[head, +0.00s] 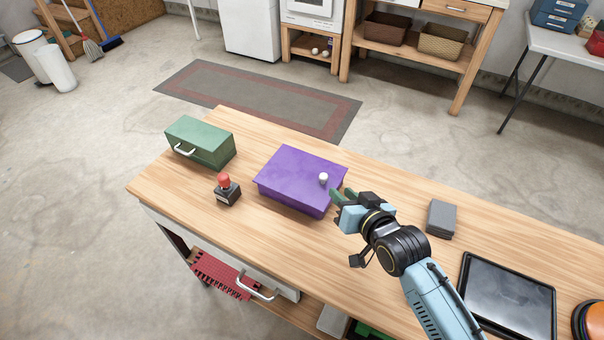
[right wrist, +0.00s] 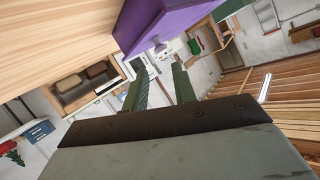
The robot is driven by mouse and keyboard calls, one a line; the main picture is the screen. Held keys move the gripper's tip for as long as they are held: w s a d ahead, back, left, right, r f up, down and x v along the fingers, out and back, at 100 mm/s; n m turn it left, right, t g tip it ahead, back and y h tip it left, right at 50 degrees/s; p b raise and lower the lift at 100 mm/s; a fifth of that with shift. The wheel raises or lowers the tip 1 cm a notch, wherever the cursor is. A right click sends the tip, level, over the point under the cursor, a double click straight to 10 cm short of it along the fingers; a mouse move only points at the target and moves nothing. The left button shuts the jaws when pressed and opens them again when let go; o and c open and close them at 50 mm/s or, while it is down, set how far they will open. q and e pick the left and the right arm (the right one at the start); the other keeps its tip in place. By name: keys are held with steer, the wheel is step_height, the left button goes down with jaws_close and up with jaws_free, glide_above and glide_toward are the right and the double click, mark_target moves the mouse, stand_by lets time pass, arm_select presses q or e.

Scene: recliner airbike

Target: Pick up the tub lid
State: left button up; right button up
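The purple tub (head: 290,198) stands on the wooden workbench, closed by a flat purple lid (head: 290,168). A small white knob (head: 323,178) stands up from the lid near its right end. My right gripper (head: 341,194) is just right of the knob, its green fingers pointing toward it. In the right wrist view the fingers of my right gripper (right wrist: 159,75) are apart with nothing between them. The knob (right wrist: 160,49) shows there beyond the fingertips, against the purple lid (right wrist: 165,22). My left gripper is out of view.
On the workbench (head: 400,225), a green box (head: 205,143) and a red-topped joystick (head: 226,188) stand left of the tub. A grey block (head: 441,218), a black tray (head: 508,295) and an orange-black object (head: 590,320) lie to the right.

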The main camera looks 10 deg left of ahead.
mark_target(326, 180)
steer(key=x, duration=0.4)
steer(key=shift+b, duration=0.3)
steer(key=x, duration=0.3)
steer(key=shift+a+f+b, duration=0.2)
steer(key=shift+b, duration=0.15)
steer(key=shift+w+a+f, duration=0.1)
steer(key=shift+w, duration=0.15)
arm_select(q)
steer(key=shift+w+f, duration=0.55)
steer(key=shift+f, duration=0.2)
arm_select(e)
jaws_close()
